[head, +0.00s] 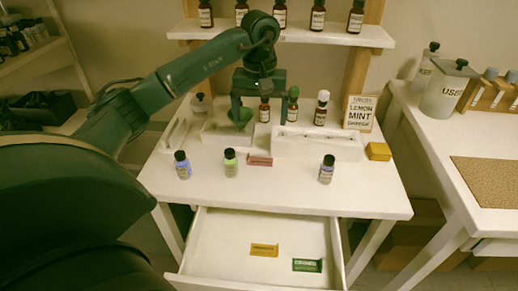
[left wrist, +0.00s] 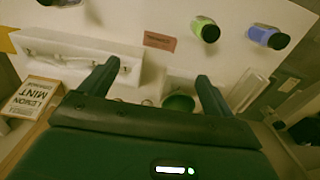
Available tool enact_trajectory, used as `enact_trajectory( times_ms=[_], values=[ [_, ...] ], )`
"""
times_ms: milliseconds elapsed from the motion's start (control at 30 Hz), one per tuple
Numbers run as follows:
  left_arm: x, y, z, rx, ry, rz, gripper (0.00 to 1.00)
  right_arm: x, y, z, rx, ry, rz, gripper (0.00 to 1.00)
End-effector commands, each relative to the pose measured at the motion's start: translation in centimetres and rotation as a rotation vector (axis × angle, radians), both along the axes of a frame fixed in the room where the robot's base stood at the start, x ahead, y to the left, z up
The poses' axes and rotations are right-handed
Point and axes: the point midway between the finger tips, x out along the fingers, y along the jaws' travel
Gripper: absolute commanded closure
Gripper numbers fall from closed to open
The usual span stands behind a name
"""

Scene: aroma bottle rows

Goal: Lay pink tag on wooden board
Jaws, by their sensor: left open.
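The pink tag (head: 260,160) lies flat on the white table, between a green-labelled bottle and a white rack. In the left wrist view the pink tag (left wrist: 160,41) lies beyond the fingertips, apart from them. My left gripper (head: 258,113) is open over the back of the table, behind the tag; its fingers (left wrist: 157,72) also show in the left wrist view with nothing held between them. A tan, speckled board (head: 488,182), which seems to be the wooden board, lies on the right-hand table. Its visible surface is bare. My right gripper is not in view.
A white rack (head: 318,146) and small bottles stand around the gripper, with a lemon mint sign (head: 359,113) at right. Three bottles stand along the front. The open drawer (head: 222,262) holds a yellow tag (head: 264,250) and a green tag (head: 307,265). Canisters stand behind the board.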

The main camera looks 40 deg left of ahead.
Motion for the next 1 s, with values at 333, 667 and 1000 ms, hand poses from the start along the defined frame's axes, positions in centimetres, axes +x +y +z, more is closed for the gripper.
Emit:
enact_trajectory(
  times_ms=[333, 667, 1000],
  values=[
    [-0.3, 0.0, -3.8, 0.001, 0.009, 0.001, 0.11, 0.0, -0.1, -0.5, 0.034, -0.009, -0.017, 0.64],
    [-0.2, 0.0, -7.8, 0.001, 0.003, 0.002, 0.11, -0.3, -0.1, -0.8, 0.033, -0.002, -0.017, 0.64],
    [0.2, 0.0, -12.2, -0.001, 0.005, 0.002, 0.11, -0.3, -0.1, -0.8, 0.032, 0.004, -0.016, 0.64]
  ],
)
